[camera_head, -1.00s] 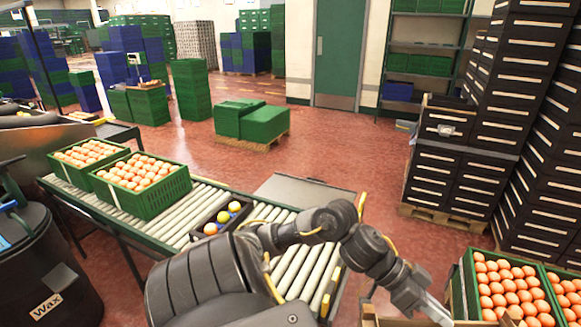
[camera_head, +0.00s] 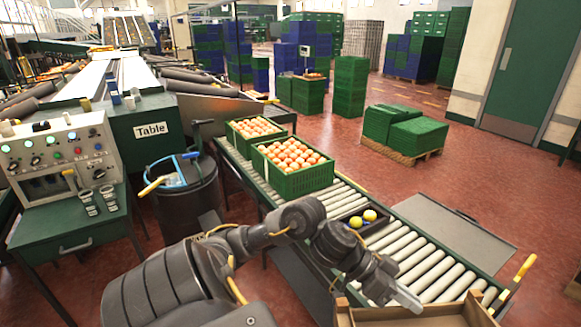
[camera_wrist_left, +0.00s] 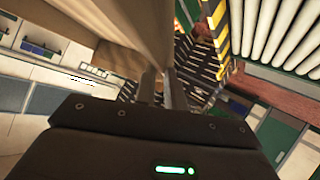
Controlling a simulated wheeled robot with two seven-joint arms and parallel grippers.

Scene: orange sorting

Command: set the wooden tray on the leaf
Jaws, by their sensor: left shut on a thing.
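The wooden tray (camera_head: 432,314) is at the bottom right of the head view, cut off by the lower edge. My left gripper (camera_head: 412,303) is shut on its wall. The left wrist view shows the tray (camera_wrist_left: 125,35) as a large tan board at the fingers (camera_wrist_left: 160,92). The tray is held in front of the roller conveyor's near end. A flat grey panel (camera_head: 455,232), which looks like the leaf, lies along the conveyor's far side and is empty. My right gripper is out of view.
Two green crates of oranges (camera_head: 290,182) stand on the roller conveyor (camera_head: 415,258). A small dark box (camera_head: 372,228) with yellow fruit sits on the rollers. A dark bin (camera_head: 185,205) and a control desk (camera_head: 65,215) are at left. Stacked green crates (camera_head: 405,135) stand beyond.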

